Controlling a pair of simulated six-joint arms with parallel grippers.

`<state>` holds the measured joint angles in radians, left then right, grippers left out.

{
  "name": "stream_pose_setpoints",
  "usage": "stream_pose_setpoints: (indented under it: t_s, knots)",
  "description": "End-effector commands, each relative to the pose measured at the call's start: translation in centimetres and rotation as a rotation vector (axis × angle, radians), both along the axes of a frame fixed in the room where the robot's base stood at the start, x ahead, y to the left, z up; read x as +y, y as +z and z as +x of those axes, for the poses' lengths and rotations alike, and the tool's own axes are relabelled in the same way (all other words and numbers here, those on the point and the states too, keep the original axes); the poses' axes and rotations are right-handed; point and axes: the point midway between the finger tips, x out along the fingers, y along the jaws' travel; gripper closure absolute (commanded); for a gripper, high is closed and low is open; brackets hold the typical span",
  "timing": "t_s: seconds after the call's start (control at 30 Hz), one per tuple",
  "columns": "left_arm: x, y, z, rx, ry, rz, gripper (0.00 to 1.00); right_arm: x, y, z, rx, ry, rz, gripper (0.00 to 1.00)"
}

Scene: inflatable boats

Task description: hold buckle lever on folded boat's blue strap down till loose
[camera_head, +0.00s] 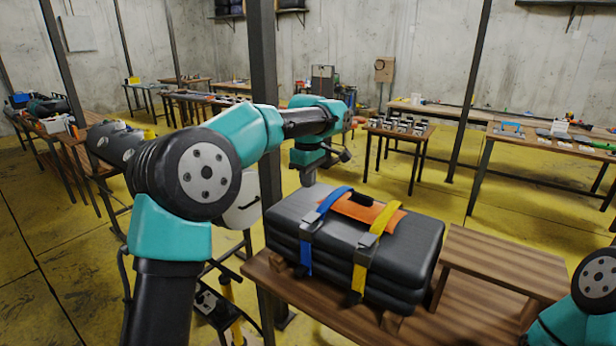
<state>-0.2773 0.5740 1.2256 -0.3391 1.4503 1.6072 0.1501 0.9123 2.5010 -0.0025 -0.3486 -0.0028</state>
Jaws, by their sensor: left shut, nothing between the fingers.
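The folded boat (405,257) is a dark grey layered bundle on a wooden table. A blue strap (325,205) and a yellow strap (368,243) go over its top and down its front. A grey metal buckle (309,226) sits on the blue strap near the front top edge; its lever is too small to make out. My left gripper (308,183) is shut and empty, pointing down at the boat's back left, behind the buckle and apart from it. Whether its tips touch the boat I cannot tell. My right gripper is out of view.
An orange piece (362,211) with a black handle lies on top between the straps. A low wooden stand (505,265) is right of the boat. A dark post (265,80) rises behind my left arm. The wooden table (450,325) has bare room in front of the stand.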

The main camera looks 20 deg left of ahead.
Motion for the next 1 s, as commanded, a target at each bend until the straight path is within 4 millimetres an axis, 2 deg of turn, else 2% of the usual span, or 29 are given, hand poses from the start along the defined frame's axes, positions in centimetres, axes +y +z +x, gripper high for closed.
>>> stream_pose_setpoints:
  t_s: [0.4,0.6,0.73,1.0]
  knots:
    - [0.0,-7.2,-0.1,0.002,-0.001,0.000,1.00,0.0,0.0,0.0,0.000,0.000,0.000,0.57]
    - [0.0,-9.8,0.0,0.000,-0.001,0.000,1.00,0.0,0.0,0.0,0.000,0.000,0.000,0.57]
    - [0.0,-10.6,0.0,-0.002,-0.001,-0.001,1.00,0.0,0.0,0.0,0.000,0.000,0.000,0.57]
    - [0.0,-10.7,0.0,-0.002,-0.001,-0.001,1.00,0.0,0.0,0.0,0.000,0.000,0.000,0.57]
